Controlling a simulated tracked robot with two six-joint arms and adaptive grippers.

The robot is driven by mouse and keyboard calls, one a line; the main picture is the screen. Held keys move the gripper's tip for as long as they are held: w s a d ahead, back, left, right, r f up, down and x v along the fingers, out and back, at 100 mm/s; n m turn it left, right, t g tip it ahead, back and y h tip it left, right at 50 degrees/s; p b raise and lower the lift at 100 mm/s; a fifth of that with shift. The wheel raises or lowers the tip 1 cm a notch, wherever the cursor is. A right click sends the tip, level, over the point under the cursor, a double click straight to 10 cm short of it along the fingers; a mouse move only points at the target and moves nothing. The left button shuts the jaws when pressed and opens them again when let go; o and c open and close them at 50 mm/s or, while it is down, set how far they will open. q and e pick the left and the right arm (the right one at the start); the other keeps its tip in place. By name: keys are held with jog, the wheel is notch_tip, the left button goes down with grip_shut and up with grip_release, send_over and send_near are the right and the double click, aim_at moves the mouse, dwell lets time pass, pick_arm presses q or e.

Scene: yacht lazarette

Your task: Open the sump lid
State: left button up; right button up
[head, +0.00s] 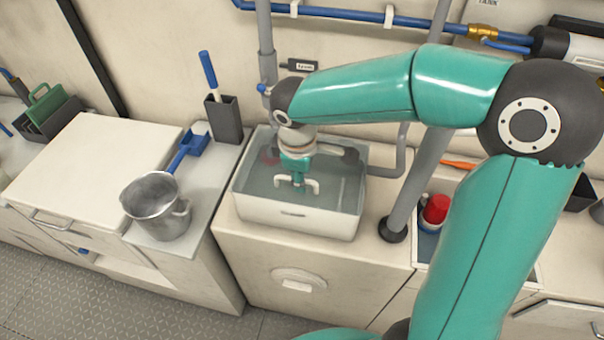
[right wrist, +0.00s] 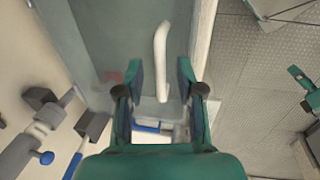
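The sump is a white box (head: 290,218) on the counter in the head view, with a see-through grey lid (head: 255,180) lying flat on top. A white bar handle (right wrist: 161,60) stands on the lid; its ends also show in the head view (head: 312,184). My right gripper (head: 297,184) points down over the lid. In the right wrist view my right gripper (right wrist: 160,68) is open, with the handle between its fingers and a gap on each side. Teal and black parts, seemingly of my left gripper (right wrist: 304,85), show at the right edge, partly cut off.
A metal pot (head: 157,208), a blue scoop (head: 190,148) and a dark holder (head: 223,118) with a blue-handled tool stand left of the sump. A grey pipe (head: 418,185) rises close on its right. The floor (head: 70,300) in front is clear.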

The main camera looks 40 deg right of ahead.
jog(key=shift+f, duration=0.25)
grip_shut()
jog(key=shift+d, duration=0.1)
